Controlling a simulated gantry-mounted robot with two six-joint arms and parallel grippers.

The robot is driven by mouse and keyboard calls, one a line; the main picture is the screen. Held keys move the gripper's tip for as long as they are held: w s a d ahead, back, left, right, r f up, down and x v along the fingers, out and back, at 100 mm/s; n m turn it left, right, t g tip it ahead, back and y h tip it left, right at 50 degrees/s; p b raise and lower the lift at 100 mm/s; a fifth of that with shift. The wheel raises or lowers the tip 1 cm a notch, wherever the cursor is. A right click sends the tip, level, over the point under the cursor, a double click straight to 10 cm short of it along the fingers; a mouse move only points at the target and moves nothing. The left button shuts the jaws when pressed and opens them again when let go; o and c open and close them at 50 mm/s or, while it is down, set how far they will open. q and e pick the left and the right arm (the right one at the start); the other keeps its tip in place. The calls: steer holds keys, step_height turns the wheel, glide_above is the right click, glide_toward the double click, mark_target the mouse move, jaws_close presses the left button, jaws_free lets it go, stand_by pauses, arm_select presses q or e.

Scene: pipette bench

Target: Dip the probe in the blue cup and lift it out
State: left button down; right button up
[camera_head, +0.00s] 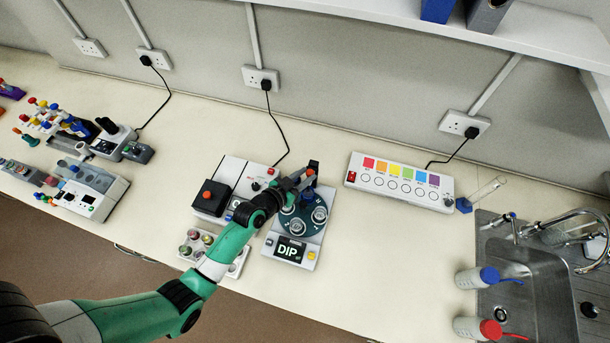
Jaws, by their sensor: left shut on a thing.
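My left gripper (303,182) is over the back of a station with a dark teal round plate (317,229) and a screen (290,250) reading "DIP". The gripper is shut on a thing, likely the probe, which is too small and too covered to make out. A dark upright part (314,166) stands right beside the fingertips; I cannot tell whether it belongs to the station. Several clear cups (319,214) sit on the plate. My right gripper is not in view.
A white box with a black pad and red button (208,195) stands left of the station. A tray of small coloured pots (193,235) is partly behind my arm. A colour-strip panel (400,183) and a sink (540,290) are to the right.

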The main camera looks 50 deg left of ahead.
arm_select(q)
steer(key=shift+w+r, duration=0.1)
steer(key=shift+r, duration=0.2)
steer(key=c, duration=0.6)
jaws_free()
steer(key=shift+f, duration=0.1)
steer(key=v, duration=1.1)
steer(key=shift+s+d+p, duration=0.1)
steer(key=shift+s+p, duration=0.25)
